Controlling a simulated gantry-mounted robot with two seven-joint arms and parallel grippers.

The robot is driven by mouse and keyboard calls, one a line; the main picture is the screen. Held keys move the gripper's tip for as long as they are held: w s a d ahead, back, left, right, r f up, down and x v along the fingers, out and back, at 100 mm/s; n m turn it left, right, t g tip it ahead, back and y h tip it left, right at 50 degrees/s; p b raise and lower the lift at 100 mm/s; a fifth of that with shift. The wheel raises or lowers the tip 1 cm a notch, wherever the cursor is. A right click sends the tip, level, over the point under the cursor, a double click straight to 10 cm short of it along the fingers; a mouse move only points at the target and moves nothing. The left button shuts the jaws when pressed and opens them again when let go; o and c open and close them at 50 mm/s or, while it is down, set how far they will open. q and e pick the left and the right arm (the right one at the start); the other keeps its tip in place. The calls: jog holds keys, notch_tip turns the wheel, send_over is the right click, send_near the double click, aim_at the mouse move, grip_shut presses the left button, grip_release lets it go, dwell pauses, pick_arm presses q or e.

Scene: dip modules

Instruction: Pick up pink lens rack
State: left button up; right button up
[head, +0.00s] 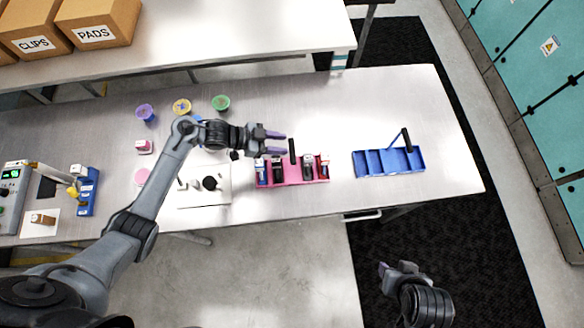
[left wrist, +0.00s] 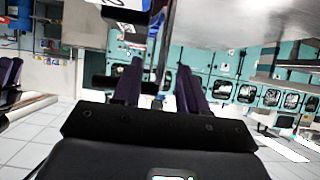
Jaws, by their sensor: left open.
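The pink lens rack (head: 292,182) stands on the bench, with small bottle-like items in its compartments and a black upright handle (head: 292,151). My left gripper (head: 279,143) is open. Its purple fingers point right and are just left of the top of the handle in the head view. In the left wrist view the two fingers of my left gripper (left wrist: 158,88) are spread, with a dark upright bar between or beyond them; I cannot tell contact. My right gripper (head: 394,268) is low at the front right, off the bench, and its opening is unclear.
A blue rack (head: 388,162) with a black handle stands to the right. A white plate (head: 205,194) with dark parts lies to the left. Purple (head: 145,113), yellow (head: 181,107) and green (head: 220,103) cups stand behind. The bench's right end is clear.

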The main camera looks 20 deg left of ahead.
pick_arm(q)
jog(key=shift+p+x, duration=0.35)
jog(key=shift+x, duration=2)
jog(key=shift+w+a+f, duration=0.1)
jog(key=shift+a, duration=0.05)
grip_shut()
